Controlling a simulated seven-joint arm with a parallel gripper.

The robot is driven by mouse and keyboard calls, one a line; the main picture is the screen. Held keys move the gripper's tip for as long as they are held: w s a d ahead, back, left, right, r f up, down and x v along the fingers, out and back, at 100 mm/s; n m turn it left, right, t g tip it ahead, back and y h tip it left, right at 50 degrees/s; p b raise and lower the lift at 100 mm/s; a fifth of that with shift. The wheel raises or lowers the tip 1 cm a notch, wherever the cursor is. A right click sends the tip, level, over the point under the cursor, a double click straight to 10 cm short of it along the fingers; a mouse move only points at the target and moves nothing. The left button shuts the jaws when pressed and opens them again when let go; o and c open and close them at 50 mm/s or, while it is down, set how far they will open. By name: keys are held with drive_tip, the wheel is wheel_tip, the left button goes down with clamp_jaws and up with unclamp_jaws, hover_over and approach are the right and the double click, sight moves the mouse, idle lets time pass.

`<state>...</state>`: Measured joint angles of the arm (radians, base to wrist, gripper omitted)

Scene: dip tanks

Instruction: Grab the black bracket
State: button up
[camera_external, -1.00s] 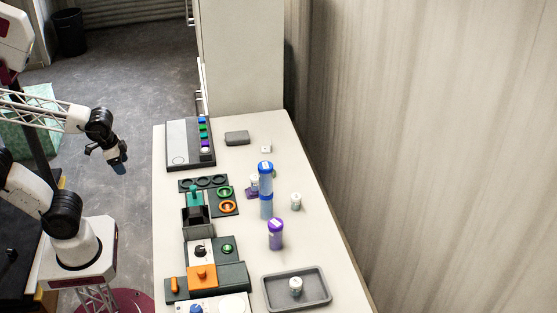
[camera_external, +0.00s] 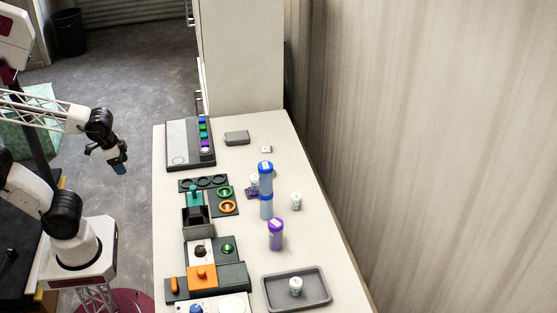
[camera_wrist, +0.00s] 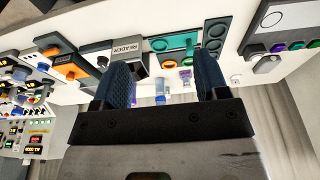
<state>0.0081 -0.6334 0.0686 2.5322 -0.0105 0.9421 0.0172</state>
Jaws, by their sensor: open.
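No part is clearly recognisable as the black bracket. The closest match is a dark, box-shaped holder (camera_external: 198,224) in the row of fixtures on the table's left side, behind the orange block. In the wrist view, a dark-topped box marked READER (camera_wrist: 127,50) shows beside the left finger. My gripper (camera_external: 119,161) hangs over the floor left of the table, well apart from the fixtures. In the wrist view my gripper (camera_wrist: 163,62) has its two blue fingers spread wide, with nothing held between them.
A blue capped tube (camera_external: 266,190) and a purple capped tube (camera_external: 276,236) stand mid-table. A grey tray (camera_external: 318,303) holds a small white jar at the front right. A grey control panel (camera_external: 183,155) lies at the far left. The table's right side is mostly clear.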

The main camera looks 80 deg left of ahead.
drive_tip(key=shift+c, duration=0.3)
drive_tip(key=c, duration=0.5)
drive_tip(key=w+a+f+m+g+y, duration=0.1)
drive_tip(key=w+a+m+y, duration=0.3)
drive_tip(key=w, duration=0.6)
drive_tip(key=w+a+m+g+y, duration=0.15)
drive_tip(key=w+a, duration=0.35)
drive_tip(key=w, duration=0.6)
drive_tip(key=w+a+f+m+y, duration=0.15)
drive_tip(key=w+a+m, duration=0.3)
drive_tip(key=w, duration=0.55)
drive_tip(key=w+a+f+m+y, duration=0.2)
drive_tip(key=w+f, duration=0.4)
drive_tip(key=w, duration=0.3)
drive_tip(key=w+a+f+m+t+y, duration=0.1)
drive_tip(key=w+a+f+m, duration=0.3)
drive_tip(key=w, duration=0.6)
drive_tip(key=w+a+f+m+t+y, duration=0.1)
drive_tip(key=w+a+f+m+y, duration=0.2)
drive_tip(key=w+f, duration=0.6)
drive_tip(key=shift+w+a+m+y, duration=0.2)
drive_tip(key=shift+w+a, duration=0.1)
drive_tip(key=shift+a, duration=0.3)
drive_tip(key=shift+w+a+m+y, duration=0.1)
drive_tip(key=shift+w+a+m, duration=0.15)
drive_tip(key=shift+a, duration=0.3)
drive_tip(key=shift+a, duration=0.1)
